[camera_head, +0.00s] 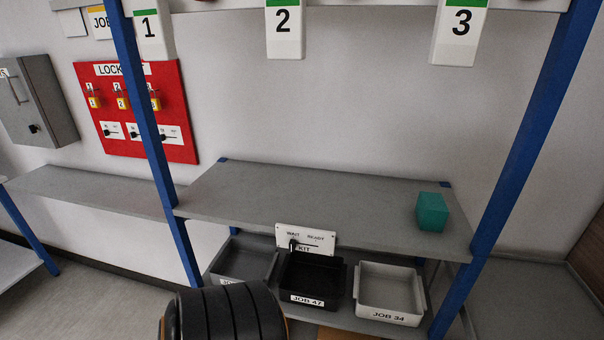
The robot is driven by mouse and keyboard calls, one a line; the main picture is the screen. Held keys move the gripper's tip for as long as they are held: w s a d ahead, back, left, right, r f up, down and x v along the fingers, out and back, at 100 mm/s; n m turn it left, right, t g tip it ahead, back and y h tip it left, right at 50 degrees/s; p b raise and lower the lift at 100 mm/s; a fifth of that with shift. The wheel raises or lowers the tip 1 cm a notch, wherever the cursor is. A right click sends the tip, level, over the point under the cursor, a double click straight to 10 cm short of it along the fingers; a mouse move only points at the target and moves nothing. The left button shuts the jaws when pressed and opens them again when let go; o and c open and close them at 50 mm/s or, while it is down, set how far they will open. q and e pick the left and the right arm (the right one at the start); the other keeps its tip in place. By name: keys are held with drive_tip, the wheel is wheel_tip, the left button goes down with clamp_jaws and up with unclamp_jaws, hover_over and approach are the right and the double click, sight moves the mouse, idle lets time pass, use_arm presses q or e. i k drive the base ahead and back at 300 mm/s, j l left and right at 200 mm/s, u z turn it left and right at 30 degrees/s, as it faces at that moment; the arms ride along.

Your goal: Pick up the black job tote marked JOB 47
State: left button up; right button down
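The black job tote (335,295) stands on the lower shelf, below the front edge of the grey upper shelf. Its white front label reads JOB 47. Its inside is dark, and I see nothing in it. The KIT switch plate hangs just above its back part and hides some of it. Neither of my grippers is in view, so nothing of mine is seen touching the tote. A dark ribbed cylindrical part, which looks like part of my own arm, shows at the bottom edge, left of the tote.
A light grey tote marked JOB 34 (391,299) stands right of the black one; a grey tote (243,262) stands left, its label partly hidden. The KIT plate (319,238) has a WAIT/READY lever. A teal cube (432,212) sits on the upper shelf (320,200). Blue posts (520,150) flank the rack.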

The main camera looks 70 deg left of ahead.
sight(307, 278)
drive_tip(key=u, duration=1.95)
